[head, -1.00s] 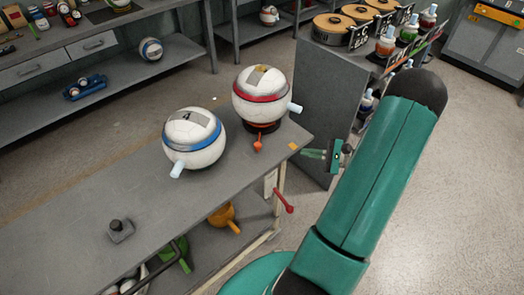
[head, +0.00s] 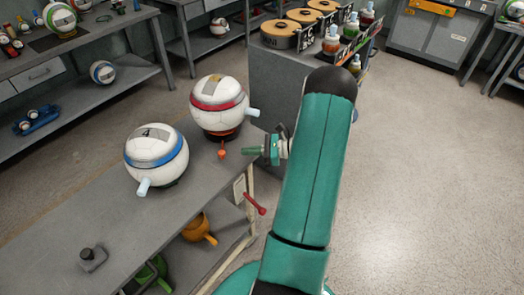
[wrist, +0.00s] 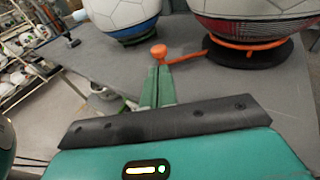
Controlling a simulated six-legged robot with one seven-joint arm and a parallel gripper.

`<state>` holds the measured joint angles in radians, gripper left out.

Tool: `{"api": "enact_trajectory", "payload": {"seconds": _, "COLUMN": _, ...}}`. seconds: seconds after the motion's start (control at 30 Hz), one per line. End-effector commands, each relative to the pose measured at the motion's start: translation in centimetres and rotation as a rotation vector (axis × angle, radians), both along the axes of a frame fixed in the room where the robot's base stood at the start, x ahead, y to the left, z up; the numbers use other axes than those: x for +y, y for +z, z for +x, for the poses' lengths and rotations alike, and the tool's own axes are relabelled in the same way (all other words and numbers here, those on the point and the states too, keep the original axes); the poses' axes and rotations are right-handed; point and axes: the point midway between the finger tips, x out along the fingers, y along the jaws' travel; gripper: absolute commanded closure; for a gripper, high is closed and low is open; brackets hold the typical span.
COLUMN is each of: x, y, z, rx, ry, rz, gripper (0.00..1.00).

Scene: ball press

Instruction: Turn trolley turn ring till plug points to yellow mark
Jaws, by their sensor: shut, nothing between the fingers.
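The red-banded ball (head: 218,104) sits on the orange turn ring (wrist: 250,45) at the trolley's (head: 70,222) far right end. Its pale blue plug (head: 253,112) points right. The ring's lever ends in an orange-red knob (head: 222,153), pointing toward the front edge; the knob also shows in the wrist view (wrist: 158,51). My gripper (head: 245,151) is shut and empty just right of the knob. In the wrist view its green fingers (wrist: 158,72) point at the knob; whether they touch it I cannot tell. I cannot make out the yellow mark now.
A blue-banded ball (head: 156,158) stands to the left on the trolley, its plug pointing to the front. A grey cabinet (head: 275,95) stands close behind my gripper. A red handle (head: 255,204) sticks out from the trolley's side. The floor at right is clear.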

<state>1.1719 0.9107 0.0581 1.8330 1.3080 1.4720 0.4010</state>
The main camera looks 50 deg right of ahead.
Motion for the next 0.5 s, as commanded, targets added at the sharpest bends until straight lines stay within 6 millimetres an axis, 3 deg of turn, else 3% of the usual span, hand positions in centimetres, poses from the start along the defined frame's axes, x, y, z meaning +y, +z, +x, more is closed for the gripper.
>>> {"api": "enact_trajectory", "payload": {"seconds": 0.23, "x": 2.8, "y": -0.6, "z": 3.3, "rx": 0.000, "ry": 0.005, "rz": 0.002, "gripper": 1.00}}
{"api": "enact_trajectory", "payload": {"seconds": 0.5, "x": 3.6, "y": -0.8, "z": 4.3, "rx": 0.000, "ry": 0.003, "rz": 0.000, "gripper": 1.00}}
